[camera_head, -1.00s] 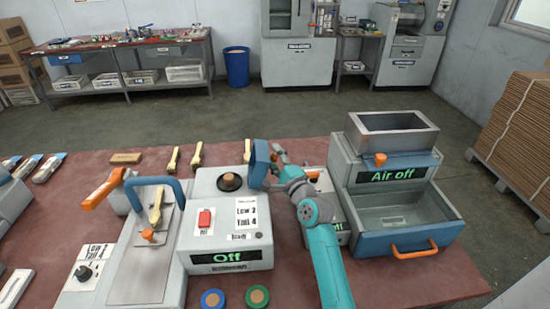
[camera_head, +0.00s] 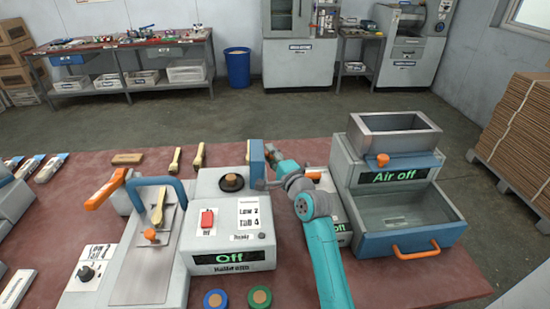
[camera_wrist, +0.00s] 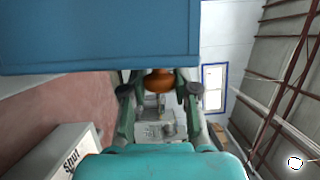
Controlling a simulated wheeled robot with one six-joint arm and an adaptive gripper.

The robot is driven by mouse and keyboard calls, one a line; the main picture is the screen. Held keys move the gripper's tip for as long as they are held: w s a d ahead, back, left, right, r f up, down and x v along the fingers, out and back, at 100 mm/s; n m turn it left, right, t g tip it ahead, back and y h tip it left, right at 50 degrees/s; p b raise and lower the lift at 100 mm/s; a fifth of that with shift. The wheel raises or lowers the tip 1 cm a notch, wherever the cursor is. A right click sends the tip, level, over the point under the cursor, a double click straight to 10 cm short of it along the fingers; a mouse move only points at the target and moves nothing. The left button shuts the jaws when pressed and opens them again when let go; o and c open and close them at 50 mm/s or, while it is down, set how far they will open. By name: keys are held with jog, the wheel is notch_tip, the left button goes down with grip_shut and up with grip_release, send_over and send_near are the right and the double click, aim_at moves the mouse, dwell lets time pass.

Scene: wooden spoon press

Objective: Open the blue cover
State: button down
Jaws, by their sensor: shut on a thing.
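The blue cover (camera_head: 257,160) stands upright at the right side of the white press box (camera_head: 228,212), seen nearly edge-on in the head view. In the wrist view the blue cover (camera_wrist: 100,35) fills the upper left as a broad flat panel. An orange knob (camera_wrist: 159,82) shows just below its lower edge. My gripper (camera_wrist: 159,92) has its fingers on both sides of this knob and is shut on it. In the head view my gripper (camera_head: 271,157) is just right of the cover, partly hidden by my own wrist.
The press box has a red button (camera_head: 207,218), a black round part (camera_head: 232,182) on top and a green "Off" display. A unit reading "Air off" (camera_head: 398,176), with an orange-handled bin, stands close to the right of my arm. Brushes (camera_head: 175,160) lie behind the press.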

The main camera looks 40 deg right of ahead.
jog(key=shift+w+a+r, duration=0.15)
jog(key=shift+a, duration=0.05)
jog(key=shift+n, duration=0.3)
jog(key=c, duration=0.9)
grip_release()
jog(key=v, duration=1.2)
jog(key=shift+r, duration=0.1)
